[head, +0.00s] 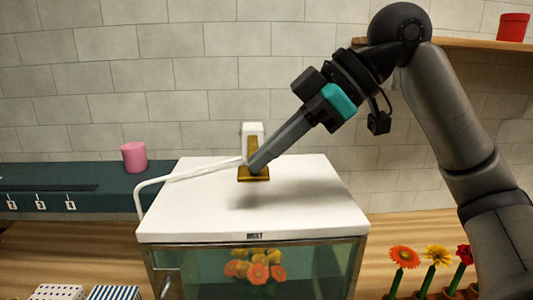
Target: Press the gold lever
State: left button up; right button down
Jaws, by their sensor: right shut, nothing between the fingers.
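The gold lever (258,174) is on the white top of a glass-fronted box (310,210) labelled "MIST". It stands in front of a small white upright block (252,129). My right gripper (254,166) comes down from the upper right, shut and empty. Its fingertips are at the lever in this view and cover part of it. I cannot tell whether they touch it. My left gripper is not in view.
A white tube (150,183) runs along the box's left side. Orange and yellow flowers (255,268) show behind the glass. A pink cylinder (134,157) stands on the dark counter at left. Potted flowers (403,258) stand at lower right. A red pot (512,27) is on a shelf.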

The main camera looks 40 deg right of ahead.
aim_at(267, 173)
notch_tip(267, 173, down, 3)
jog(key=t+b, duration=0.1)
jog(key=b, duration=0.1)
jog(key=shift+s+a+n+h+b, duration=0.1)
jog(key=shift+s+n+h+b, duration=0.05)
jog(key=shift+n+h+b, duration=0.2)
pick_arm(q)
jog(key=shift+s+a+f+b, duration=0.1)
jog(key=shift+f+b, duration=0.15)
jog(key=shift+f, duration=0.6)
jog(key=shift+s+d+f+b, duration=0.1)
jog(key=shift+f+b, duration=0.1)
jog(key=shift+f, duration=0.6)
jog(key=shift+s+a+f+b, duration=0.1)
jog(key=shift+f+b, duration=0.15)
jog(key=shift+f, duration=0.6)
pick_arm(e)
jog(key=shift+f+t, duration=0.45)
jog(key=shift+t, duration=0.05)
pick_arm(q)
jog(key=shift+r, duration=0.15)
